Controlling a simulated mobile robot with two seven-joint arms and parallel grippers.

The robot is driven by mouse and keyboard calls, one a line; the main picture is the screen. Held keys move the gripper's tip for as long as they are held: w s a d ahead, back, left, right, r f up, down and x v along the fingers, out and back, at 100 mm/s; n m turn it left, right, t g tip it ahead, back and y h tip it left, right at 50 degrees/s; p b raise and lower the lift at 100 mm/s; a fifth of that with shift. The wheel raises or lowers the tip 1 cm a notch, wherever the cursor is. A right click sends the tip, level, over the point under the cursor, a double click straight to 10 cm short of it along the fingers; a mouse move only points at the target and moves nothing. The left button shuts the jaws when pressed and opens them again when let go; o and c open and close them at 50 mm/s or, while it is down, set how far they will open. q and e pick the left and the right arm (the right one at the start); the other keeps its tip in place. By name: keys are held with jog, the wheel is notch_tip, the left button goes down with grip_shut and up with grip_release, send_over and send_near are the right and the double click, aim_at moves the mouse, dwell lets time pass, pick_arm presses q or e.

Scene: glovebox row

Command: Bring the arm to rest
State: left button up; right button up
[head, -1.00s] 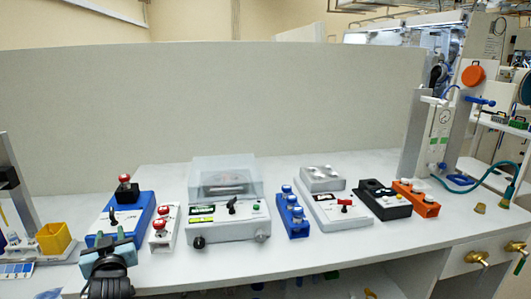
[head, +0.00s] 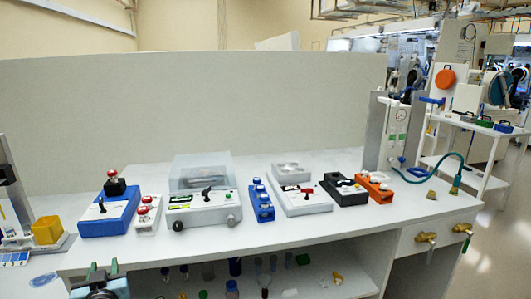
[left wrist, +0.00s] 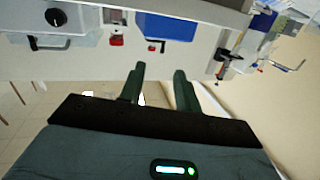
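My left gripper (head: 104,271) shows at the bottom left of the head view, low in front of the bench's front edge. In the left wrist view its two dark green fingers (left wrist: 159,88) stand apart with nothing between them, so it is open and empty. The white bench (head: 290,233) lies beyond the fingers. My right gripper does not show in either view.
On the bench stand a blue device with a red knob (head: 108,215), a clear-lidded machine (head: 205,211), a blue vial rack (head: 261,203) and an orange rack (head: 374,188). Bottles stand on the shelf below. Floor at right is clear.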

pick_arm(q)
jog(key=s+d+f+m+g+h+p, duration=0.1)
jog(key=s+d+f+m+h, duration=0.3)
jog(key=s+f, duration=0.5)
jog(key=s+d+f+m+g+h+p, duration=0.1)
jog(key=s+d+f+h+p, duration=0.1)
jog(key=s+d+f, duration=0.5)
jog(key=s+d+f+g+h, duration=0.1)
jog(key=s+d+f, duration=0.1)
jog(key=s, duration=0.7)
jog(key=s+d+f+m+g+h+p, duration=0.1)
jog(key=s+d+f+g, duration=0.1)
jog(key=s, duration=0.6)
jog(key=s+d+f+g+h, duration=0.1)
jog(key=s+d+f+h, duration=0.1)
jog(key=s, duration=0.7)
jog(key=shift+s+d+f+m, duration=0.3)
jog(key=shift+d+f+m, duration=0.1)
jog(key=shift+d+f, duration=0.45)
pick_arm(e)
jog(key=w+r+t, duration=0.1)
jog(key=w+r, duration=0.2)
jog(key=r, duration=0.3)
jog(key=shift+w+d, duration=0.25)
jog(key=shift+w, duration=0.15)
